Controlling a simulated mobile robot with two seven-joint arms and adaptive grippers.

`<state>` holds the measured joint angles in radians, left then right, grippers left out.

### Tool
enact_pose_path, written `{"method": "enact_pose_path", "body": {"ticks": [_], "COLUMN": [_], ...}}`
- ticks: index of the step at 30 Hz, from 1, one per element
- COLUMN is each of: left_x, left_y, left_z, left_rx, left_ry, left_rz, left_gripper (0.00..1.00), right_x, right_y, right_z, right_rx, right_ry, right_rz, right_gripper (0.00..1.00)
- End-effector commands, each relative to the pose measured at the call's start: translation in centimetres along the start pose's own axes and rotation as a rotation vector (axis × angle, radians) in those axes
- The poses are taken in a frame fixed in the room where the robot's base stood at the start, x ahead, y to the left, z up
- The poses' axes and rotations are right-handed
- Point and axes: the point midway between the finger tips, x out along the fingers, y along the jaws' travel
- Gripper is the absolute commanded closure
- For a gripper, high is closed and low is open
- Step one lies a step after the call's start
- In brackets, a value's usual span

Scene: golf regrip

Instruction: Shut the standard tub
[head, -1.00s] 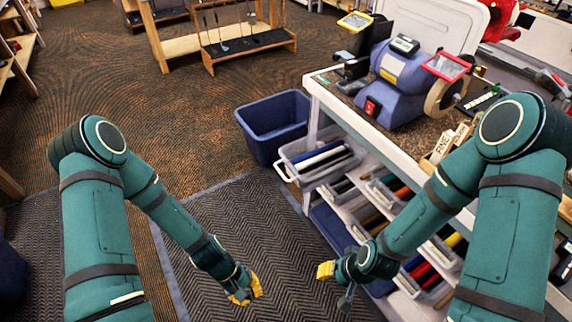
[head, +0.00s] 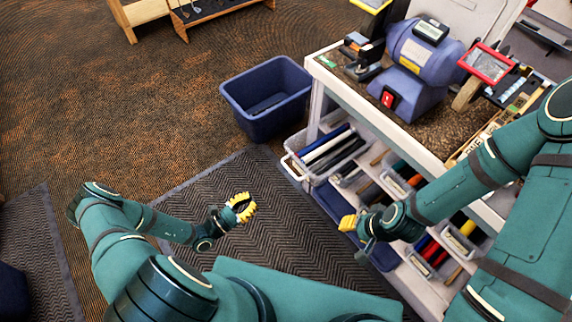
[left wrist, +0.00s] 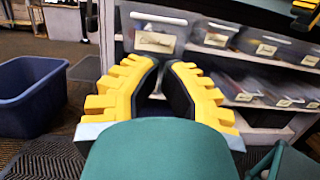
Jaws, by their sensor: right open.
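A clear tub (head: 316,178) with a white front handle juts out from the upper shelf of the cart and holds long dark, blue, white and red grips. A labelled clear tub (left wrist: 153,36) shows ahead in the left wrist view; I cannot read its label, so I cannot tell which tub is the standard one. My left gripper (head: 241,207) is open and empty over the dark mat, apart from the tubs; its yellow fingers (left wrist: 163,70) have a narrow gap between them. My right gripper (head: 350,223) is open in front of the lower shelves and partly hides them.
A blue bin (head: 265,97) stands on the carpet left of the cart. A blue grinder (head: 415,65) sits on the cart top (head: 338,84). Other tubs (head: 462,243) fill the shelves. The dark mat (head: 285,225) is clear in front of the cart.

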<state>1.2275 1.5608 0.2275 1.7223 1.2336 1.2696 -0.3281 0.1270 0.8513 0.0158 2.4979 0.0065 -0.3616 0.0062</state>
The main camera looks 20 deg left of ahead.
Motion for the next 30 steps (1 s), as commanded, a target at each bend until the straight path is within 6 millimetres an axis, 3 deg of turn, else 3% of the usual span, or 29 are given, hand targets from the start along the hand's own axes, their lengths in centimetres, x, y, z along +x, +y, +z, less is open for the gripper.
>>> {"method": "enact_pose_path", "body": {"ticks": [5, 21, 30], "left_x": [0.6, 10.3, 13.5], "left_y": [0.5, 0.6, 0.8], "left_z": [0.0, 0.1, 0.1], "left_rx": [-0.001, 0.0, 0.0], "left_ry": [-0.013, -0.011, -0.009], "left_rz": [0.03, 0.024, 0.025], "left_gripper": [1.0, 1.0, 1.0], "right_x": [-0.1, -0.1, 0.0], "right_y": [0.0, 0.0, 0.0], "right_z": [0.0, -0.1, 0.0], "right_rx": [0.001, 0.001, 0.0], "right_ry": [0.001, 0.001, 0.0], "right_rz": [0.0, 0.0, 0.0], "right_gripper": [0.6, 0.6, 0.6]}}
